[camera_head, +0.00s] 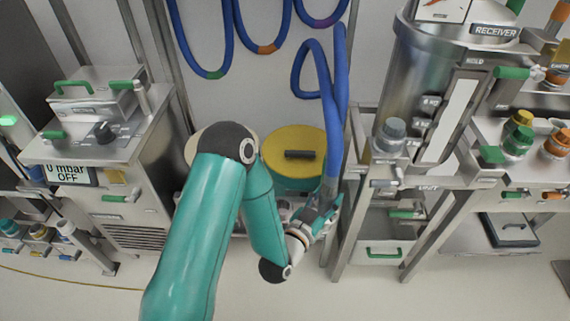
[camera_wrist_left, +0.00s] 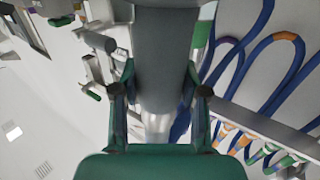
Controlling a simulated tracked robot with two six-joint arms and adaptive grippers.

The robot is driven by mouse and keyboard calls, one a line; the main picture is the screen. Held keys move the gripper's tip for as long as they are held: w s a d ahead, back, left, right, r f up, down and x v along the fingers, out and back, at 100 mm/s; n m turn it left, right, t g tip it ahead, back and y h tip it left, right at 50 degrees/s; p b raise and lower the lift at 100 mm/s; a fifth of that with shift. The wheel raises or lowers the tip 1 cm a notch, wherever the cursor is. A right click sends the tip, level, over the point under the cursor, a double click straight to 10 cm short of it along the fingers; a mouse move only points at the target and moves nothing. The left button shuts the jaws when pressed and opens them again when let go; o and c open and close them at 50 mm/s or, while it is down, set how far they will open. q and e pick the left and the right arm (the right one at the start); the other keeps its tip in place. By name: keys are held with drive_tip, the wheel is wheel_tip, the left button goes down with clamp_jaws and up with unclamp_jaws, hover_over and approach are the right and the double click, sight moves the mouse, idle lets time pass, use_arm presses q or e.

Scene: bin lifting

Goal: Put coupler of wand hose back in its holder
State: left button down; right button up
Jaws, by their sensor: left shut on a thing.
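My left gripper (camera_head: 322,212) is shut on the grey coupler (camera_head: 329,190) at the lower end of the thick blue hose (camera_head: 335,130). The hose rises from the coupler in front of the back wall and loops over. In the left wrist view, the wide grey coupler (camera_wrist_left: 168,60) stands between the two fingers of the left gripper (camera_wrist_left: 160,92). The fingers partly cover the coupler's lower end. I cannot make out the coupler's holder for certain. My right gripper is in neither view.
A yellow-lidded drum (camera_head: 290,140) stands behind my left gripper. A steel receiver vessel (camera_head: 425,60) on a frame is close on the right. A steel cabinet (camera_head: 130,195) is on the left. Other blue hoses (camera_head: 235,50) hang at the back. The front floor is mostly clear.

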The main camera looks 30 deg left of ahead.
use_arm(q)
drive_tip(key=shift+s+a, duration=0.15)
drive_tip(key=shift+a, duration=0.3)
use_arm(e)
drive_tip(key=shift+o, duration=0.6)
use_arm(q)
drive_tip(key=w+a+f+n+g+y+b, duration=0.1)
drive_tip(key=w+a+f+n+y+b, duration=0.15)
drive_tip(key=a+b, duration=0.7)
drive_tip(key=w+a+f+n+y+b, duration=0.1)
drive_tip(key=w+a+n+y+b, duration=0.2)
drive_tip(key=a+b, duration=0.65)
drive_tip(key=shift+m+y, duration=0.55)
drive_tip(key=shift+y, duration=0.1)
drive_tip(key=f+b, duration=0.1)
drive_tip(key=b, duration=0.1)
drive_tip(key=d+f+b, duration=0.1)
drive_tip(key=b, duration=0.1)
drive_tip(key=d+f+b, duration=0.1)
drive_tip(key=f+b, duration=0.1)
drive_tip(key=shift+s+d, duration=0.2)
drive_tip(key=shift+s, duration=0.05)
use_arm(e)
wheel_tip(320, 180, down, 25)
use_arm(q)
drive_tip(key=shift+f, duration=0.1)
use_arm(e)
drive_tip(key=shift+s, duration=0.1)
